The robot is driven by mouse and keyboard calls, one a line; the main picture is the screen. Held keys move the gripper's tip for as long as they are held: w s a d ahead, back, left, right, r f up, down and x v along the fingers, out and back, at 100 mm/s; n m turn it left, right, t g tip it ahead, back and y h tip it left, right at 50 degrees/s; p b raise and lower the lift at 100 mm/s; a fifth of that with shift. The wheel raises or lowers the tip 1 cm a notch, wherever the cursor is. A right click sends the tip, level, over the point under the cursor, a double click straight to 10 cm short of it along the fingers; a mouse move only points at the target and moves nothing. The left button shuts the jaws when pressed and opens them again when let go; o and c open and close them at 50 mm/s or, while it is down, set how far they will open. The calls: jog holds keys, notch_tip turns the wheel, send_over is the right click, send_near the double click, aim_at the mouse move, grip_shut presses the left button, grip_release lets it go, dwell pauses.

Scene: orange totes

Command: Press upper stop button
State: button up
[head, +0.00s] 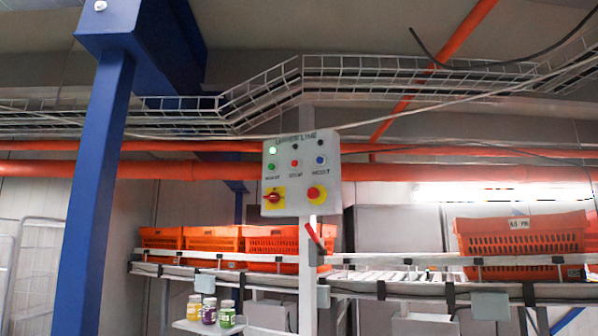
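A light grey control panel (293,182) stands on a pale post near the middle of the head view. Its heading seems to read "UPPER LINE". The small red stop button (295,163) is in the middle of its row, above a red label. A green start button (271,167) is to its left and a blue reset button (320,160) to its right. Below are a red rotary switch (272,197) on a yellow plate and a red mushroom button (314,193) on yellow. A pale green lamp (272,150) looks lit. My gripper is not in view.
Orange totes (486,241) sit on a conveyor (400,288) behind the panel. A blue column (97,190) rises at the left. Several small jars (209,311) stand on a low shelf. A red lever-like part (314,235) is on the post. The panel's front looks unobstructed.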

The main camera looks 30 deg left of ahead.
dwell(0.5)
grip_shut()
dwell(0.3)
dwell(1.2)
